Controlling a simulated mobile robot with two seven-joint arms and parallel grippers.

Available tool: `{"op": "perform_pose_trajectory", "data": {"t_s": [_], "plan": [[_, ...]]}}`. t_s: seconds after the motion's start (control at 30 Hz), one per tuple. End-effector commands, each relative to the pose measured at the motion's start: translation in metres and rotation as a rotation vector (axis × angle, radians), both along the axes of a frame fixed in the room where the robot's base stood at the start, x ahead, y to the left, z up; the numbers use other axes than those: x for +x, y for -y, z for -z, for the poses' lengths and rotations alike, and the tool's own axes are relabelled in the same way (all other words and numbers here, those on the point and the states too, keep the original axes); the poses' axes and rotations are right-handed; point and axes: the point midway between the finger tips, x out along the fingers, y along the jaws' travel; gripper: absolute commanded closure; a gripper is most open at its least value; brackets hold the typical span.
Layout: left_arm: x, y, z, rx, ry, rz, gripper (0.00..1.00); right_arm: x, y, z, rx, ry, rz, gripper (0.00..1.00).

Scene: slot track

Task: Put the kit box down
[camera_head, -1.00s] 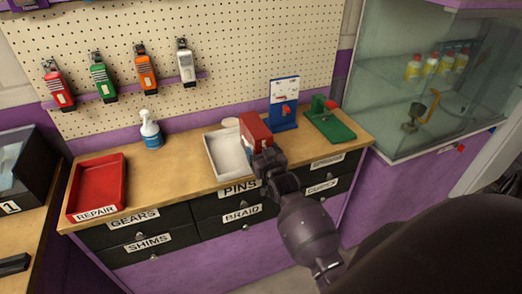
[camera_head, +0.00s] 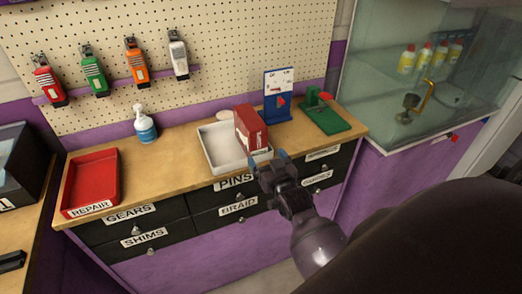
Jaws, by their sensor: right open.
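The kit box, a red box with a pale label (camera_head: 251,127), stands upright at the right side of a white tray (camera_head: 222,174) on the wooden workbench. It looks to be inside the tray, but its base is partly hidden. My right gripper (camera_head: 268,160) is open and empty, just in front of the box and the tray's front right corner, apart from the box. My left gripper is not in view.
A red REPAIR tray (camera_head: 92,180) and a spray bottle (camera_head: 145,126) are to the left. A blue stand (camera_head: 278,97) and a green device (camera_head: 326,116) are behind and right. Labelled drawers (camera_head: 155,236) lie below the bench edge. A glass cabinet (camera_head: 390,90) is at right.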

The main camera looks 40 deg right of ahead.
Motion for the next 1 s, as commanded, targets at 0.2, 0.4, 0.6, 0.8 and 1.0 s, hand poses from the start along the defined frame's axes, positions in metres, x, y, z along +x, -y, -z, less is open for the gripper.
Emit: {"op": "perform_pose_trajectory", "data": {"t_s": [0.2, 0.4, 0.6, 0.8, 1.0], "plan": [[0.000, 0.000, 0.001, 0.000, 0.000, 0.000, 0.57, -0.026, -0.006, 0.000, -0.001, 0.000, 0.000, 0.13], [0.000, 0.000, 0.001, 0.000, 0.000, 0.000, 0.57, -0.040, -0.011, 0.009, -0.005, -0.031, -0.013, 0.13], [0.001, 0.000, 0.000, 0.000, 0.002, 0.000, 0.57, -0.095, -0.042, 0.070, -0.025, -0.254, -0.110, 0.13], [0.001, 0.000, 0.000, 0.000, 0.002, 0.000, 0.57, -0.163, -0.076, 0.124, -0.031, -0.478, -0.208, 0.13], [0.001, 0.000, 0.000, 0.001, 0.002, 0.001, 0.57, -0.189, -0.089, 0.141, -0.029, -0.556, -0.242, 0.13]]}}
